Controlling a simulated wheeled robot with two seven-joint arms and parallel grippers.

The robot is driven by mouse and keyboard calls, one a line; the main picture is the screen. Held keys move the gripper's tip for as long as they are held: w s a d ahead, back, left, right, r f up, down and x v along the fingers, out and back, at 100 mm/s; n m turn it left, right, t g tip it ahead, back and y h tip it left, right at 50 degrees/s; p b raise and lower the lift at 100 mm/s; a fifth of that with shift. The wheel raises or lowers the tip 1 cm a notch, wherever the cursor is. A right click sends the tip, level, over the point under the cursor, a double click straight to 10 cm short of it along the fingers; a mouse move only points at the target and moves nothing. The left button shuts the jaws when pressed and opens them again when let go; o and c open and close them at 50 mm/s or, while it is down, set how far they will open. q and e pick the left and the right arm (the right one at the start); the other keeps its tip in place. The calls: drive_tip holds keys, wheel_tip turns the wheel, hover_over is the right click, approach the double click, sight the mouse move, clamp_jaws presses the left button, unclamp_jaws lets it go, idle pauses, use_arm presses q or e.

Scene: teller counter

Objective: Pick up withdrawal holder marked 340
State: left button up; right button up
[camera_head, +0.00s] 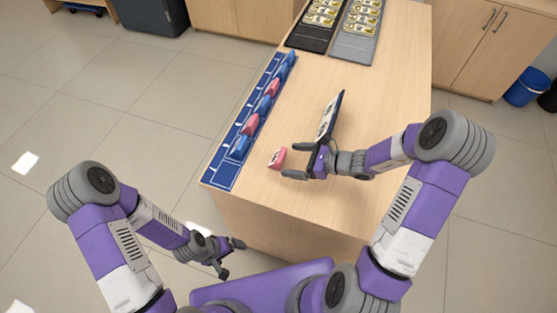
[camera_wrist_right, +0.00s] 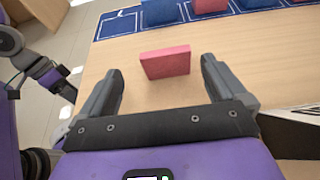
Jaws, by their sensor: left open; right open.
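A small pink-red holder (camera_head: 278,158) stands alone on the counter, and in the right wrist view it (camera_wrist_right: 166,63) is upright, just ahead of the fingertips. Its face in the head view has a dark marking too small to read, so I cannot tell whether it says 340. My right gripper (camera_head: 286,159) is open, its fingers on either side of the line to this holder and apart from it. In the wrist view the right gripper (camera_wrist_right: 160,75) is empty. My left gripper (camera_head: 230,258) is open and empty, low in front of the counter.
A blue mat (camera_head: 223,174) along the counter's left edge carries several red and blue holders (camera_head: 251,124). A dark-edged upright board (camera_head: 328,116) stands close behind my right gripper. Trays of banknotes (camera_head: 353,47) lie at the far end. The counter's right side is clear.

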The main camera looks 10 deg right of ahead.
sight(284, 157)
drive_tip(key=b+x, duration=0.1)
drive_tip(key=x, duration=0.2)
drive_tip(key=b+x, duration=0.1)
drive_tip(key=x, duration=0.2)
drive_tip(key=shift+w+d+f, duration=0.1)
drive_tip(key=shift+w+d, duration=0.15)
drive_tip(key=c, duration=1.1)
